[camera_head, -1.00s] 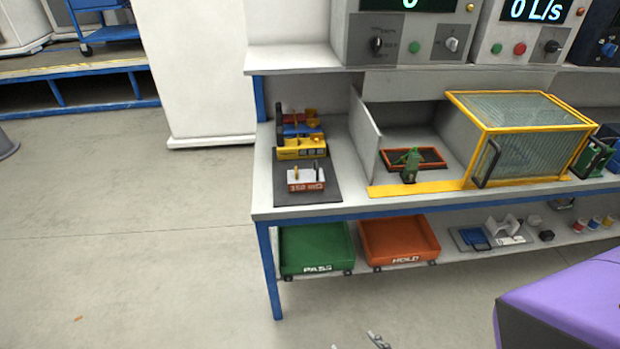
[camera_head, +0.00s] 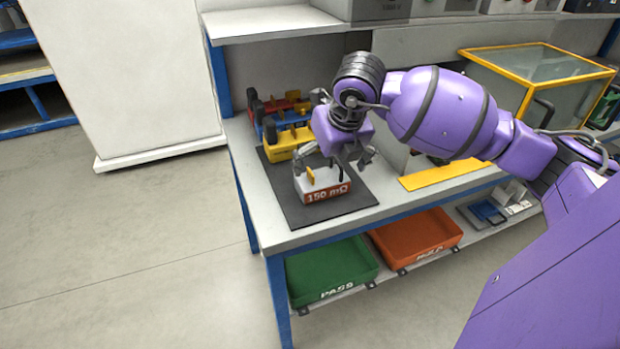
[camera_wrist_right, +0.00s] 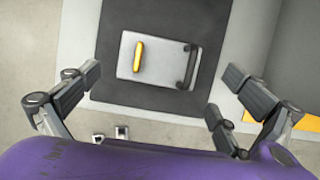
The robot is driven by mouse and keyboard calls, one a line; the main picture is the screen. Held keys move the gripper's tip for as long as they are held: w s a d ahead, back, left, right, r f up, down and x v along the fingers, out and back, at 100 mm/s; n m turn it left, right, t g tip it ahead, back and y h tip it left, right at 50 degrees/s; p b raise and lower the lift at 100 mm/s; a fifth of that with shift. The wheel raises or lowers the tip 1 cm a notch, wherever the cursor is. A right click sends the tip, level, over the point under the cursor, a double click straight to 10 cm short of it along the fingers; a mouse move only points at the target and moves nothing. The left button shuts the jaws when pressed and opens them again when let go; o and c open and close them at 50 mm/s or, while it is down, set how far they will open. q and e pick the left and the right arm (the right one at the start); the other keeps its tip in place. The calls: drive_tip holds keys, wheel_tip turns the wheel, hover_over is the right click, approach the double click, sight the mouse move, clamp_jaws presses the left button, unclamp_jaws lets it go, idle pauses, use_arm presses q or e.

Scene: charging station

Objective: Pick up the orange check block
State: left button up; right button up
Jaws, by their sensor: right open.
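The orange check block (camera_head: 328,194) sits on the dark mat (camera_head: 290,212) at the left end of the bench. Its front is orange-red and reads "150 mΩ"; its top is pale, with a yellow tab and a black handle. My right gripper (camera_head: 336,163) is open and empty above the block, its fingers spread to either side. My left gripper is not in view.
Yellow, blue and red blocks (camera_head: 286,141) stand in a row behind the check block. A yellow-framed clear enclosure (camera_head: 540,62) stands right, partly behind my right arm. A green PASS tray (camera_head: 331,270) and an orange HOLD tray (camera_head: 416,240) sit on the lower shelf.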

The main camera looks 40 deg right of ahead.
sight(322, 177)
drive_tip(key=shift+d+f, duration=0.1)
drive_tip(key=shift+f, duration=0.2)
drive_tip(key=shift+x, duration=1.2)
drive_tip(key=x, duration=0.3)
drive_tip(key=shift+w+f, duration=0.2)
drive_tip(key=shift+f, duration=0.2)
drive_tip(key=c, duration=1)
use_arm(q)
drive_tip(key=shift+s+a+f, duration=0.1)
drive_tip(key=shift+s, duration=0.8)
use_arm(e)
drive_tip(key=shift+c, duration=0.2)
